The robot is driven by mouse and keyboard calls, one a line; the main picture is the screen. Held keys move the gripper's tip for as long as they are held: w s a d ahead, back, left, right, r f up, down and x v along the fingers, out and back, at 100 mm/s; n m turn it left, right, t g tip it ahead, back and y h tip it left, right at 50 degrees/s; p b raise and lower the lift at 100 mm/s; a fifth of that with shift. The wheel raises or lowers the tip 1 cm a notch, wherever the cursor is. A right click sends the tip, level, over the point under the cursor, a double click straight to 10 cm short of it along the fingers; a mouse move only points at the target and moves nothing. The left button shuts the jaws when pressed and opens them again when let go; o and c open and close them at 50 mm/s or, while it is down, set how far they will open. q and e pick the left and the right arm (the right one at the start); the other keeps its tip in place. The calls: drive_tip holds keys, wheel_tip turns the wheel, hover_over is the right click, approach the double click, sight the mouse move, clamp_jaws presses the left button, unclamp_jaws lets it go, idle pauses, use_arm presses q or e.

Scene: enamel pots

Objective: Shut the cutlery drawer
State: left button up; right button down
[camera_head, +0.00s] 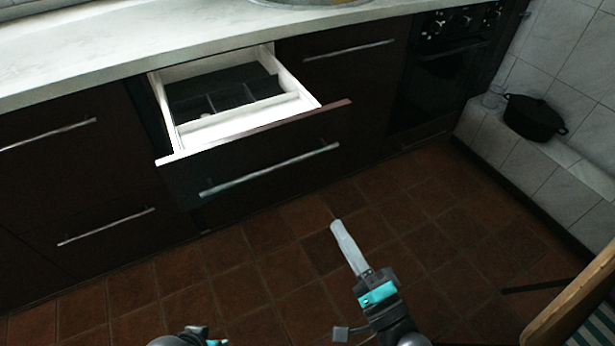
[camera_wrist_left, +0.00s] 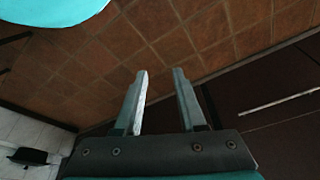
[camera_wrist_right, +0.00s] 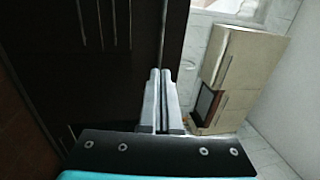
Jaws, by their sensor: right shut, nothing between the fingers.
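The cutlery drawer (camera_head: 178,157) stands pulled out from under the counter. It has white walls, a dark divided insert and a dark front with a long silver handle (camera_head: 270,170). My right gripper (camera_head: 337,226) is shut and empty. It is in front of the drawer, lower right of the handle in the head view and apart from it. Its closed fingers also show in the right wrist view (camera_wrist_right: 161,75). My left gripper is open and empty in the left wrist view (camera_wrist_left: 160,75), over the tiled floor; only part of its arm shows at the head view's bottom edge.
A pale countertop (camera_head: 130,38) runs above the drawer. Dark cabinet fronts with silver handles flank it, with an oven (camera_head: 440,65) to the right. A black pot (camera_head: 534,118) stands on a tiled ledge. A wooden-edged piece (camera_head: 570,310) is at lower right. Floor before the drawer is clear.

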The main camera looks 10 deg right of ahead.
use_arm(q)
wheel_tip(320, 180, up, 8)
drive_tip(key=t+b, duration=0.1)
drive_tip(key=b, duration=0.2)
drive_tip(key=shift+w+b, duration=0.3)
drive_tip(key=shift+w, duration=0.15)
use_arm(e)
drive_tip(key=x, duration=1.4)
use_arm(q)
drive_tip(key=shift+f, duration=0.1)
use_arm(e)
drive_tip(key=shift+r, duration=0.15)
